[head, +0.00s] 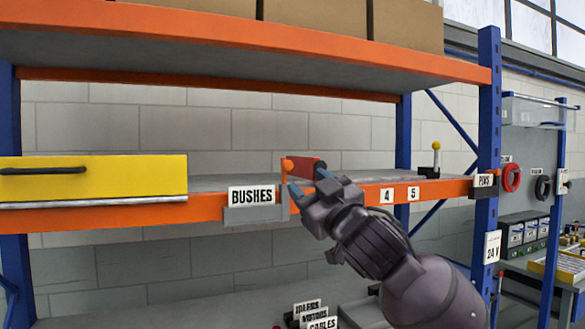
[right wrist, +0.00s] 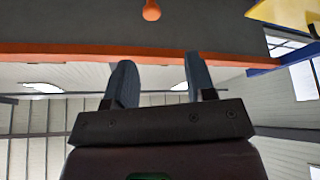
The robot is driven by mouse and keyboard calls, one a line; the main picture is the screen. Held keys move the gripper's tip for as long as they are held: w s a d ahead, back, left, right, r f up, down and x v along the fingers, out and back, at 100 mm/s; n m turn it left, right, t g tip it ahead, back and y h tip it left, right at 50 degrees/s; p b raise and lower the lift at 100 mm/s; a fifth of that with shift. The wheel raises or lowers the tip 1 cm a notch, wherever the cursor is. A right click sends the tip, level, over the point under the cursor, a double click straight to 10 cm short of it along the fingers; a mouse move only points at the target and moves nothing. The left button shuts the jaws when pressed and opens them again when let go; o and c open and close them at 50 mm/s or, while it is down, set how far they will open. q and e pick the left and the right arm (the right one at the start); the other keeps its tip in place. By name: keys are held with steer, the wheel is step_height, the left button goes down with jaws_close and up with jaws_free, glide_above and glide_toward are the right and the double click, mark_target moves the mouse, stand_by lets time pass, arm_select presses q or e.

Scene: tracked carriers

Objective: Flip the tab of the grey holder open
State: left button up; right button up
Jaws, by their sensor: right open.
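The grey holder (head: 256,214) sits on the front of the orange shelf beam and carries a white BUSHES label (head: 251,195). At its right end, above the beam, is a red piece (head: 304,165) with an orange knob (head: 288,165); I cannot tell for sure whether this is the tab. An orange knob also shows at the top of the right wrist view (right wrist: 151,11). My right gripper (head: 308,181) is open and empty, its blue-grey fingers just in front of the red piece and partly covering it. Contact cannot be told. My left gripper is not in view.
A yellow drawer (head: 110,177) stands left on the same shelf beam (head: 345,199). A small lever with a yellow knob (head: 436,147) stands to the right. Boxes (head: 310,15) rest on the upper shelf (head: 250,40). The shelf's blue post (head: 487,130) is at right.

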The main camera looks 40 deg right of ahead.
mark_target(289, 167)
steer(key=w+r, duration=0.1)
steer(key=w, duration=0.1)
steer(key=w+d+r+m+p, duration=0.1)
steer(key=w, duration=0.2)
steer(key=w+d+m+h+p, duration=0.1)
steer(key=w, duration=0.2)
steer(key=shift+w+r+g, duration=0.15)
steer(key=shift+r+g, duration=0.25)
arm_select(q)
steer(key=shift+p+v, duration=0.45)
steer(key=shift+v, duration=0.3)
arm_select(e)
steer(key=shift+x, duration=0.8)
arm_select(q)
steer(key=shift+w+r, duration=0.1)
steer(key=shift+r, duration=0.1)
arm_select(e)
steer(key=shift+f, duration=0.1)
steer(key=c, duration=0.9)
steer(key=shift+h, duration=0.3)
